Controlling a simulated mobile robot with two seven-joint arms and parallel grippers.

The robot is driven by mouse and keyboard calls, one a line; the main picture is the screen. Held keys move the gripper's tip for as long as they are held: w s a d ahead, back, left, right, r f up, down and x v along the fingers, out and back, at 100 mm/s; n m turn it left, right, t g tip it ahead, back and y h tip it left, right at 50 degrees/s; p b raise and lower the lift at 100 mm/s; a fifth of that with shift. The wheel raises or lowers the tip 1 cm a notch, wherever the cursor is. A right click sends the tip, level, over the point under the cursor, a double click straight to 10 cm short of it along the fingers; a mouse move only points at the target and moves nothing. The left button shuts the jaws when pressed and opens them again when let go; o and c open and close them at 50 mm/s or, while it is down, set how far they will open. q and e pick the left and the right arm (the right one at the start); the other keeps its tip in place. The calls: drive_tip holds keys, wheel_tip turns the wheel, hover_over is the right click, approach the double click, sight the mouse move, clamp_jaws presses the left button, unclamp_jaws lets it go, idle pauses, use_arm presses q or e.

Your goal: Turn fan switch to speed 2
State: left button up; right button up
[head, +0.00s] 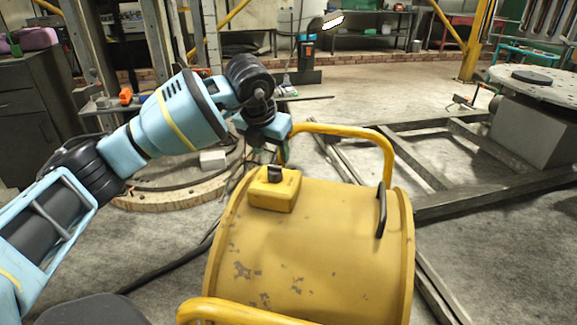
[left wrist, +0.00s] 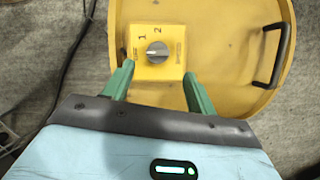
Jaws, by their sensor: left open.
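The yellow drum-shaped fan (head: 310,245) stands on the floor in front of me, with worn paint. Its yellow switch box (head: 262,198) sits on the upper left of the drum, with a dark knob (head: 275,174) on top. In the left wrist view the grey knob (left wrist: 157,52) shows its ridge lying roughly sideways. The marks "1" and "2" are above it; smaller side markings are unreadable. My left gripper (left wrist: 158,70) is open, with its green fingers apart on either side of the box's lower part and nothing between them. My right gripper is not in view.
A yellow tube handle (head: 345,131) arches behind the drum close to my left gripper. A dark grip (head: 381,210) is on the drum's right side. A metal frame (head: 440,165) lies on the floor at right; a round wooden ring (head: 170,197) lies at left.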

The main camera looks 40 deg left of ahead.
sight(274, 168)
use_arm(q)
drive_tip(key=x, duration=0.7)
drive_tip(key=shift+a+f+b, duration=0.15)
drive_tip(key=shift+f+b, duration=0.25)
drive_tip(key=c, duration=1)
